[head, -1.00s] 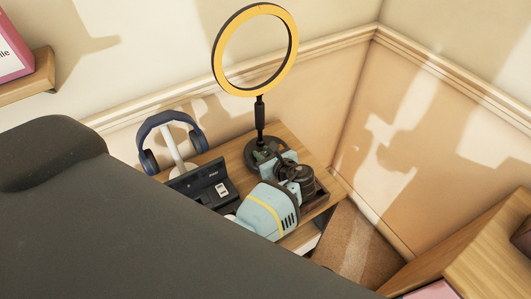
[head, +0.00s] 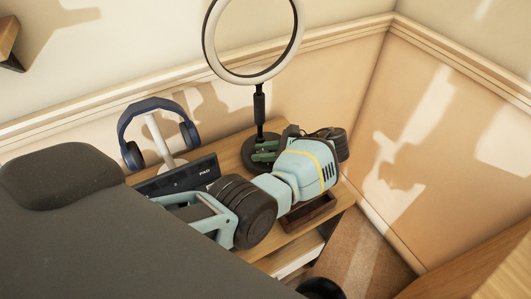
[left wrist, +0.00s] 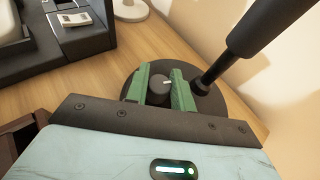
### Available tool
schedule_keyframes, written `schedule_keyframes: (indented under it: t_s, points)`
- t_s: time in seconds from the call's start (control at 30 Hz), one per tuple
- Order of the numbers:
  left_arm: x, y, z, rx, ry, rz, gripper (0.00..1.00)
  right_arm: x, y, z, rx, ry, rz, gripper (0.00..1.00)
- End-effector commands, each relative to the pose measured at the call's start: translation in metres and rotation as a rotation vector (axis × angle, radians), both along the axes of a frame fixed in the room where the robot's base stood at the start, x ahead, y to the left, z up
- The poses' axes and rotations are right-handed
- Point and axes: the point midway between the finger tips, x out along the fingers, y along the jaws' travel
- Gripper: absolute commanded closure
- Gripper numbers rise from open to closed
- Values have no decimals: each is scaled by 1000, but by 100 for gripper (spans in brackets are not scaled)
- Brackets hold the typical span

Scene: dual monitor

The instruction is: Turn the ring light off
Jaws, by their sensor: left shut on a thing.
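The ring light has a dark pole (head: 259,104) and a ring at the top of the head view. Its ring looks white and unlit. Its round black base (head: 250,158) rests on the wooden desktop; the base also shows in the left wrist view (left wrist: 221,108). A small round dark knob (left wrist: 160,90) with a light mark stands on the base. My left gripper (head: 266,150) is low over the base. In the left wrist view its two green fingers (left wrist: 161,88) are shut on the knob from both sides. My right gripper is not in view.
Blue headphones (head: 128,118) hang on a white stand left of the light. A dark desk organiser (head: 207,167) stands in front of them. A brown wooden tray (head: 318,212) lies under my left wrist. A large dark grey form (head: 70,240) fills the lower left. Walls stand close behind.

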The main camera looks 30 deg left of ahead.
Motion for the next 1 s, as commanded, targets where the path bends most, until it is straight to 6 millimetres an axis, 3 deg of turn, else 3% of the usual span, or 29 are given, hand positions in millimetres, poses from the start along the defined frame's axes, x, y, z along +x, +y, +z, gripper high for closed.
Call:
schedule_keyframes:
  t_s: [0.77, 0.8, 0.93, 1.0]
  points:
    - [-1, 1, -2, -3, 3, 93, 99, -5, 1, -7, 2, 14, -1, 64]
    - [-1, 1, -2, -3, 3, 93, 75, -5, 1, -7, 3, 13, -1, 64]
    - [-1, 1, -1, -3, 2, 92, 58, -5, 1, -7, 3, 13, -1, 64]
    - [-1, 1, -1, -3, 2, 91, 55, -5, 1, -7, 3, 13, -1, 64]
